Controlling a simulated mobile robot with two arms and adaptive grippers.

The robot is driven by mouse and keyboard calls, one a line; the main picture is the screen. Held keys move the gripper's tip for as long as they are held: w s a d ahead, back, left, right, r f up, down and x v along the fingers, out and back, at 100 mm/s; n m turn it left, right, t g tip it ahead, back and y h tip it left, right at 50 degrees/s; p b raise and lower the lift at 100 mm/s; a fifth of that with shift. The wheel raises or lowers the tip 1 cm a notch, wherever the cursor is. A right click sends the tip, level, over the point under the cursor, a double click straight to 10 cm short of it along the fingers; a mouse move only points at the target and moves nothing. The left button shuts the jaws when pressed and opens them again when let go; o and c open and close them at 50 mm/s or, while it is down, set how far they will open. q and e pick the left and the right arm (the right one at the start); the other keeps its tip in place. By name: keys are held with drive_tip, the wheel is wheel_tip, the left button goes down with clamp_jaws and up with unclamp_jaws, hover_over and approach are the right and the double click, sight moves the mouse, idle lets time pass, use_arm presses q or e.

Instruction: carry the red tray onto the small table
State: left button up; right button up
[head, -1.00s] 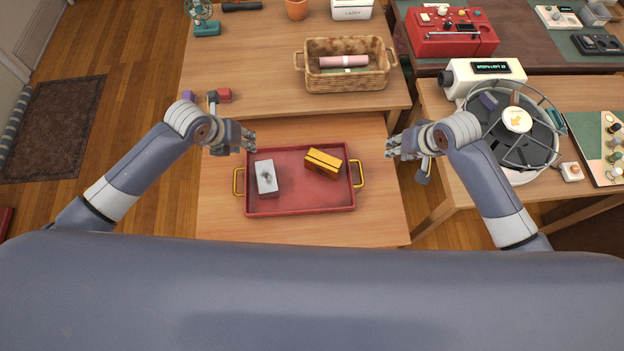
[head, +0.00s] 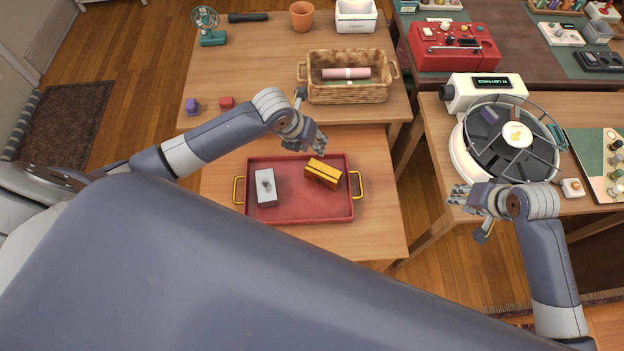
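The red tray (head: 310,212) lies flat on a small wooden table (head: 365,240) in front of me. It has yellow handles at its left and right ends. A grey-white box (head: 266,187) and a yellow block (head: 323,173) rest in it. My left gripper (head: 318,148) hangs above the tray's far edge, near the yellow block, and holds nothing that I can see. The finger opening of each is too small to judge.
A larger table (head: 250,60) behind holds a wicker basket (head: 348,90), a fan (head: 208,25), an orange pot (head: 301,15) and two small blocks. The right-hand table (head: 440,130) bears a round caged device (head: 510,140). Wooden floor is open at the left.

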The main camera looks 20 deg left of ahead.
drive_tip(key=v, duration=1.2)
drive_tip(key=shift+a, duration=0.25)
